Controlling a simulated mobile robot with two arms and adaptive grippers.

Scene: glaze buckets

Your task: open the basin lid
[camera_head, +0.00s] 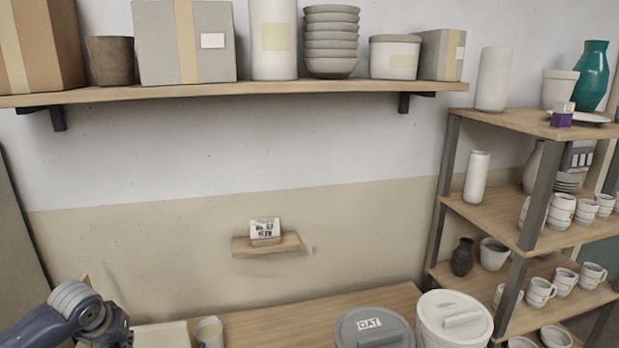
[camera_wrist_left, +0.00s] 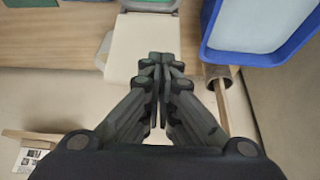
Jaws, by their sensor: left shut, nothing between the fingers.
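A flat cream panel (camera_wrist_left: 142,45) lies beneath and beyond my left fingertips in the left wrist view. It may be the basin lid, but I cannot tell for sure. A grey rim with green inside (camera_wrist_left: 152,6) is cut off at the top edge there, beside the panel. My left gripper (camera_wrist_left: 160,62) is shut and empty, its fingertips over the panel's lower part; I cannot tell whether they touch it. In the head view a cream flat surface (camera_head: 160,335) shows at the bottom, partly cut off. My right gripper is not in view.
A blue tray (camera_wrist_left: 256,52) and a round container with a wooden stick (camera_wrist_left: 219,76) lie right of the fingers. A grey-lidded OAT bucket (camera_head: 373,330) and a white lidded bucket (camera_head: 455,318) stand on the table. A small wall shelf (camera_head: 268,245) holds a sign.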

